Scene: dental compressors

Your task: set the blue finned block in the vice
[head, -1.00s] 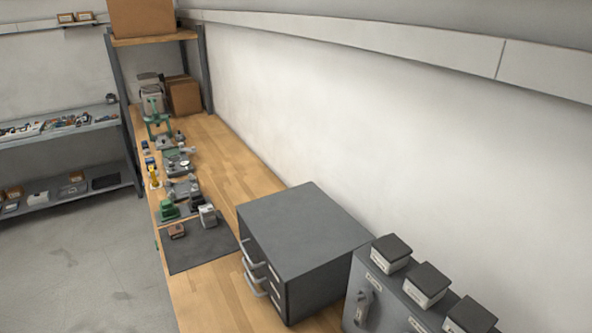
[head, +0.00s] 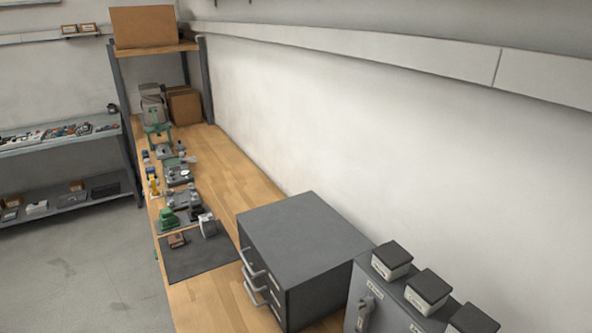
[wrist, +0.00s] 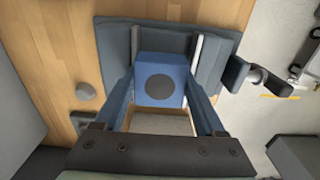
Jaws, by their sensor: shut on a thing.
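The blue finned block (wrist: 154,62) shows in the wrist view, with a dark round disc on its face. My gripper (wrist: 160,90) is shut on it, one finger on each side. The vice (wrist: 108,55) lies behind the block as a blue-grey body with two light jaw strips, one left and one right of the block. A handle (wrist: 262,78) sticks out at its right. The block lines up with the gap between the jaws; I cannot tell how deep it sits. My gripper is not seen in the head view.
The wooden bench (head: 225,170) runs along the wall, with a dark mat (head: 200,262), several small tools and a grey drawer cabinet (head: 300,245). A round grey knob (wrist: 86,91) sits left of the vice in the wrist view. Floor shows at the right.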

